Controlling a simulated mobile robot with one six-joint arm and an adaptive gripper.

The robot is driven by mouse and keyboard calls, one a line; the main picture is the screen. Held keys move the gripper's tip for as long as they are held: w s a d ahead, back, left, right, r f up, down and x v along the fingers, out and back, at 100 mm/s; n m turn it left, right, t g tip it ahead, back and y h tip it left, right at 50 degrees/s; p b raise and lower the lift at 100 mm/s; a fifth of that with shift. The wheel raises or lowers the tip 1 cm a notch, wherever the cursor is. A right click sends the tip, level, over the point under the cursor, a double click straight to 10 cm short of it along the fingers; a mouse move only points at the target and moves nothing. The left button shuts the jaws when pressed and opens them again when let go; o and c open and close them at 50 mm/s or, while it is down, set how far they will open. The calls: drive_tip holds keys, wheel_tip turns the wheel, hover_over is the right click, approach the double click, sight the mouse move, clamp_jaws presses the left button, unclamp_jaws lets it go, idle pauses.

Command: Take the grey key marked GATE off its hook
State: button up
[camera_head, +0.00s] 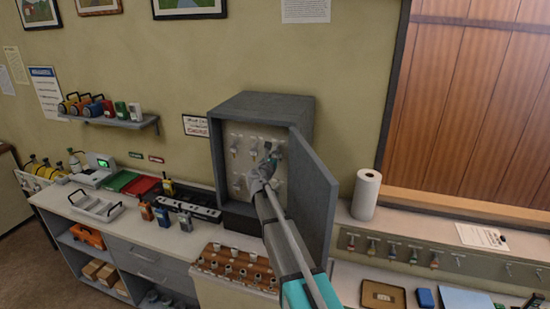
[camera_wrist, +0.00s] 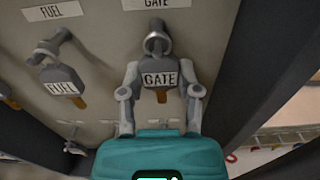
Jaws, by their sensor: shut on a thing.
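The grey key marked GATE (camera_wrist: 160,76) hangs at its hook (camera_wrist: 157,43) under a GATE label (camera_wrist: 158,4) in the wrist view. My gripper (camera_wrist: 160,90) is shut on the key's grey head, one finger on each side. The key's ring still appears around the hook, and its brownish tip shows below the head. In the head view my gripper (camera_head: 262,172) reaches into the open grey key cabinet (camera_head: 262,104); the key itself is too small to make out there.
A grey key marked FUEL (camera_wrist: 62,84) hangs just left of the GATE key. The open cabinet door (camera_head: 313,195) stands close on the right of my arm. A paper roll (camera_head: 366,194) stands on the counter farther right. Other keys hang inside the cabinet.

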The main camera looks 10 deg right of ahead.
drive_tip(key=shift+s, duration=0.15)
idle(0.3)
drive_tip(key=shift+s+a, duration=0.3)
drive_tip(key=shift+s, duration=0.1)
drive_tip(key=shift+s+a, duration=0.2)
drive_tip(key=shift+s, duration=0.1)
drive_tip(key=shift+s+a, duration=0.3)
drive_tip(key=shift+s, duration=0.3)
idle(0.3)
drive_tip(key=shift+r, duration=0.1)
drive_tip(key=shift+s+a+r+p, duration=0.3)
drive_tip(key=shift+s+a+p, duration=0.1)
drive_tip(key=shift+s, duration=0.35)
drive_tip(key=shift+s+a+r+p, duration=0.25)
drive_tip(key=shift+s+a+r, duration=0.15)
drive_tip(key=shift+s, duration=0.3)
drive_tip(key=shift+s+a+r+p, duration=0.25)
drive_tip(key=shift+s+a+p, duration=0.15)
drive_tip(key=shift+s, duration=0.35)
drive_tip(key=shift+a+f, duration=0.1)
drive_tip(key=shift+f, duration=0.05)
